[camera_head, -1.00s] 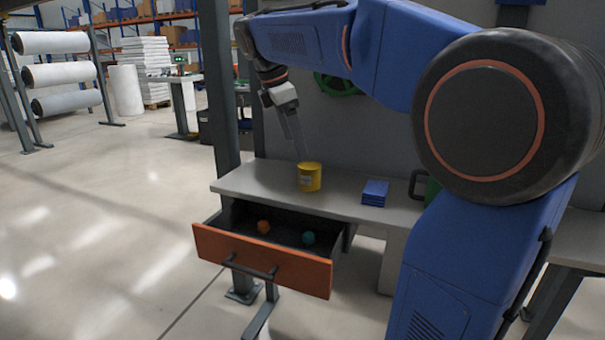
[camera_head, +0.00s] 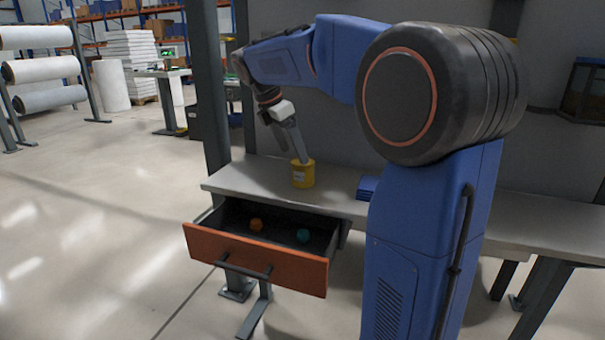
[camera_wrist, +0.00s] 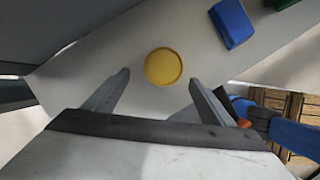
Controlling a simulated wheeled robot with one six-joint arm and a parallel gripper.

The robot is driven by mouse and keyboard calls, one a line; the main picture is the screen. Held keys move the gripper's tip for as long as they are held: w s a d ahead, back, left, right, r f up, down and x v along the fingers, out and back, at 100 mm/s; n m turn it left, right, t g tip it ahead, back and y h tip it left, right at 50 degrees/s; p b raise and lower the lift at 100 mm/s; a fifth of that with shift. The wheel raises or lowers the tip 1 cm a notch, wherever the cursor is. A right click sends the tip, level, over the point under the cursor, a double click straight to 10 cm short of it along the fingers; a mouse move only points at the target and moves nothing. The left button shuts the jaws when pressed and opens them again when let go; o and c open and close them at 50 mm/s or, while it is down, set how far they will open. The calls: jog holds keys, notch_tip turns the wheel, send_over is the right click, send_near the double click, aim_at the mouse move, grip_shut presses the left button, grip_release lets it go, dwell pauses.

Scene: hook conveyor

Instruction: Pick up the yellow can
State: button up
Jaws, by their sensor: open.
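The yellow can (camera_head: 303,175) stands upright on the grey workbench (camera_head: 243,178), near its left end. In the wrist view its round yellow top (camera_wrist: 163,67) lies just ahead of and between the two fingers. My gripper (camera_wrist: 160,84) is open and empty. In the head view my gripper (camera_head: 302,160) is tilted down, and its fingertips reach the can's upper edge. I cannot tell whether a finger touches the can.
An orange-fronted drawer (camera_head: 255,262) is pulled out below the bench, with an orange ball (camera_head: 256,225) and a teal ball (camera_head: 303,235) inside. A blue block (camera_head: 367,187) lies right of the can, partly hidden by my arm. A dark post (camera_head: 211,90) stands left of the bench.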

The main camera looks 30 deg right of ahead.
aim_at(302, 167)
jog(key=x, duration=0.6)
jog(key=shift+s+d+r, duration=0.15)
jog(key=shift+s+d, duration=0.1)
jog(key=shift+d+f, duration=0.25)
jog(key=shift+f, duration=0.35)
jog(key=shift+c, duration=0.7)
jog(key=c, duration=1.3)
